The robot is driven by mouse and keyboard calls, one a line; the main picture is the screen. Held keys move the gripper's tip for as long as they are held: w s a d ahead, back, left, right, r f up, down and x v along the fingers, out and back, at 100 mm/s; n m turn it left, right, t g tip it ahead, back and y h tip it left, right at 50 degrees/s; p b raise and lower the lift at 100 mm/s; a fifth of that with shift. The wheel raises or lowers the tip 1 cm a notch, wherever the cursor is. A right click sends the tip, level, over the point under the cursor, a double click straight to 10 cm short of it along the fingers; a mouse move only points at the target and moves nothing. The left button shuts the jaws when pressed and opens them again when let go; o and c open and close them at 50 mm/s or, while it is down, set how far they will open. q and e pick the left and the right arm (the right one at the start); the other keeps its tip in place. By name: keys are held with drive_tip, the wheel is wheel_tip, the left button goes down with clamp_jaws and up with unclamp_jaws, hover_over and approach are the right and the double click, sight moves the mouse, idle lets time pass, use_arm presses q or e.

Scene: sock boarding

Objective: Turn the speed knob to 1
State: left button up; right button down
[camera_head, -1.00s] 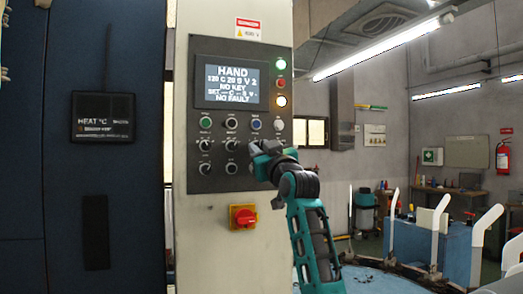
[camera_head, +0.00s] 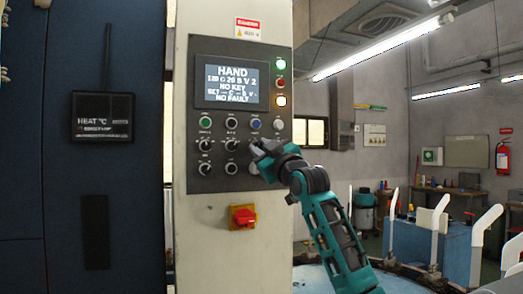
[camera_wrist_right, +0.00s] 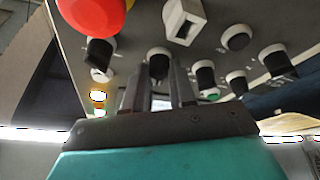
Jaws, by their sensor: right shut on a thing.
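The grey control cabinet has a dark panel with rows of knobs and buttons. My right gripper (camera_head: 259,150) is at the right part of the panel, at the middle knob row. In the right wrist view, my right gripper (camera_wrist_right: 158,88) has its two fingers on either side of a dark knob (camera_wrist_right: 158,62), shut on it. In the head view the gripper hides this knob. The knob labels are too small to read, so I cannot tell which is speed. The display (camera_head: 231,82) reads HAND, a line ending in V 2, NO KEY and NO FAULT. My left gripper is not in view.
Other knobs (camera_head: 232,145) sit close to the left of the gripper, with another row below. A red rotary switch on a yellow plate (camera_head: 243,216) is lower on the cabinet. A blue machine with a heat display (camera_head: 103,117) stands at left.

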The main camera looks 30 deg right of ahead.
drive_tip(key=n+y, duration=0.1)
drive_tip(key=n, duration=0.3)
drive_tip(key=n+g+y, duration=0.1)
drive_tip(key=n, duration=0.1)
drive_tip(key=shift+d+r+n+y, duration=0.15)
drive_tip(key=shift+d+n+y, duration=0.1)
drive_tip(key=shift+n+y, duration=0.05)
drive_tip(key=shift+n, duration=0.4)
drive_tip(key=shift+g+y, duration=0.3)
drive_tip(key=shift+y, duration=0.1)
drive_tip(key=c, duration=0.9)
unclamp_jaws()
drive_tip(key=shift+a, duration=0.1)
drive_tip(key=shift+c, duration=0.2)
drive_tip(key=b+v, duration=0.4)
drive_tip(key=v, duration=0.9)
drive_tip(key=shift+b, duration=0.35)
